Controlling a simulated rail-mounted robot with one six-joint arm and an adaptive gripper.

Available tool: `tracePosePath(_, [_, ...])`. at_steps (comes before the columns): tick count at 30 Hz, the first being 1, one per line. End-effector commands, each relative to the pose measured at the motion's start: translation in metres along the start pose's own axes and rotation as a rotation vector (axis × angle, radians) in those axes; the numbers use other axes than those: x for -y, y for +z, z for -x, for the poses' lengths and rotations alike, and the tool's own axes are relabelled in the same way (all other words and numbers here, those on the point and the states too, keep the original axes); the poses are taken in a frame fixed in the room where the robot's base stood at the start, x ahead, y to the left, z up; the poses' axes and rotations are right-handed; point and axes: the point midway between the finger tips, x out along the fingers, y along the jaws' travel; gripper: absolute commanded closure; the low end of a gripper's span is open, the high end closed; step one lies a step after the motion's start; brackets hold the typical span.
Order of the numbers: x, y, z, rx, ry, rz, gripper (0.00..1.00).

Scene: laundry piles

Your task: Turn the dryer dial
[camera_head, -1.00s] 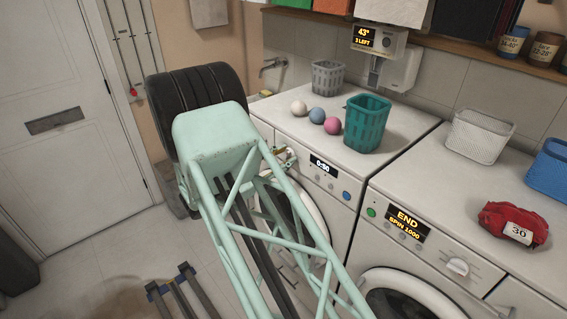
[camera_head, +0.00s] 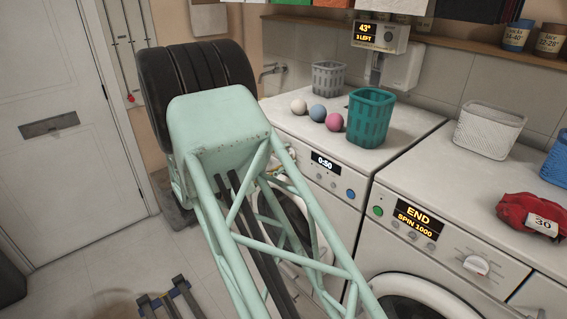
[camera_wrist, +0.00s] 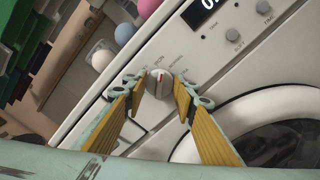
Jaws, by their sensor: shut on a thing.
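The dryer (camera_head: 338,206) is the left white machine, with a display reading 0:50 (camera_head: 323,161) and a round door. Its dial (camera_wrist: 158,83) is a round, pale knob with a red mark, in the middle of the wrist view. My gripper (camera_wrist: 161,90) has its two yellow-padded fingers on either side of the dial, shut on it. In the head view my arm hides the dial and most of the gripper.
A teal basket (camera_head: 369,120), a grey basket (camera_head: 328,77) and several coloured balls stand on the dryer. The washer (camera_head: 450,190) is to its right, its display reading END, with a white basket (camera_head: 488,130) and red bundle (camera_head: 529,215) on top.

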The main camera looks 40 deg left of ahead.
Motion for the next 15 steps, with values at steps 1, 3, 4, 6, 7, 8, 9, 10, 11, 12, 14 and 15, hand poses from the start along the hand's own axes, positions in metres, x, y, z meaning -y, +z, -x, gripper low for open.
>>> tracePosePath(1, [0.0040,-0.0027,0.0004,-0.001,-0.001,-0.024,0.85])
tracePosePath(3, [0.0038,-0.0025,0.0004,-0.001,-0.001,-0.061,0.85])
tracePosePath(4, [0.0037,-0.0025,0.0004,-0.001,-0.001,-0.076,0.85])
tracePosePath(6, [0.0039,-0.0026,0.0004,-0.001,-0.001,-0.113,0.85])
tracePosePath(7, [0.0041,-0.0027,0.0004,-0.001,-0.001,-0.128,0.85])
tracePosePath(8, [0.0042,-0.0028,0.0004,-0.001,-0.001,-0.144,0.85])
tracePosePath(9, [0.0043,-0.0029,0.0004,-0.001,-0.001,-0.164,0.85])
tracePosePath(10, [0.0043,-0.0028,0.0004,-0.001,-0.001,-0.180,0.85])
tracePosePath(11, [0.0042,-0.0028,0.0004,-0.001,-0.001,-0.195,0.85])
tracePosePath(12, [0.0041,-0.0027,0.0004,-0.001,-0.001,-0.217,0.85])
tracePosePath(14, [0.0041,-0.0027,0.0004,-0.001,-0.001,-0.247,0.85])
tracePosePath(15, [0.0042,-0.0028,0.0004,-0.001,-0.001,-0.267,0.85])
